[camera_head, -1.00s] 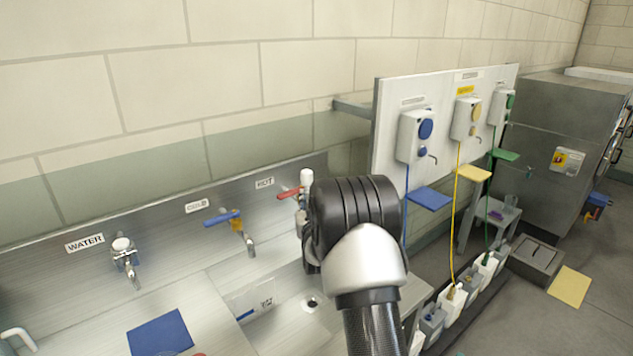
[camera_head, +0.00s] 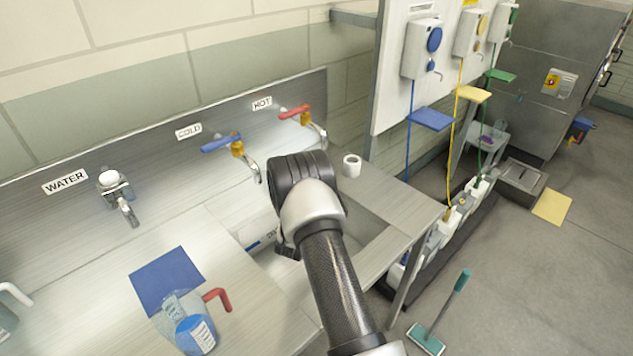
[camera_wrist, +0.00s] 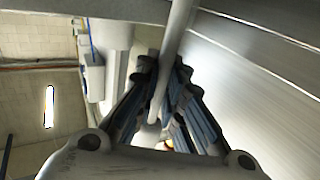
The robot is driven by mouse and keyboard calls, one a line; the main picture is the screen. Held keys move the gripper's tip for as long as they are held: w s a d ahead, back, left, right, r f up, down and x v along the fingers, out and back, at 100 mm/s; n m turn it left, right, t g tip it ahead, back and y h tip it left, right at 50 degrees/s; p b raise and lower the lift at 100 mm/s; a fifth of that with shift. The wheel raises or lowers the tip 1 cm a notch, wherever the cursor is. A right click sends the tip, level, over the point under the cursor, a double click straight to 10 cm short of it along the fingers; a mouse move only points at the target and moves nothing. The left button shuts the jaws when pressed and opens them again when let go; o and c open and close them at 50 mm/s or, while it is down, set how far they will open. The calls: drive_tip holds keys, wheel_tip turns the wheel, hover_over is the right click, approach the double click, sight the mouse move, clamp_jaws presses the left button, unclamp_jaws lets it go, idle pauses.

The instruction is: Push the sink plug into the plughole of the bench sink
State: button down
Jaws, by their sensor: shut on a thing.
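The bench sink (camera_head: 375,250) is a steel basin set in the bench. My arm covers much of it, and its plughole is hidden behind my wrist in the head view. My gripper (camera_wrist: 165,78) is over the basin, mostly hidden by my wrist in that view. In the wrist view its blue-padded fingers are closed together around a pale grey rod (camera_wrist: 178,35). I take this to be part of the sink plug, but its lower end and any contact with the sink cannot be made out.
Behind the basin are a blue-levered cold tap (camera_head: 238,150) and a red-levered hot tap (camera_head: 305,118). A white ring-shaped object (camera_head: 352,165) stands on the right bench top. A jug (camera_head: 190,320) stands at front left by a blue mat (camera_head: 165,280).

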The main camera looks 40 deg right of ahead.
drive_tip(key=shift+f+b, duration=0.1)
drive_tip(key=shift+b, duration=0.2)
wheel_tip(320, 180, down, 3)
drive_tip(key=b, duration=0.3)
drive_tip(key=shift+f, duration=3.1)
drive_tip(key=c, duration=1.6)
unclamp_jaws()
drive_tip(key=shift+c, duration=0.2)
wheel_tip(320, 180, up, 10)
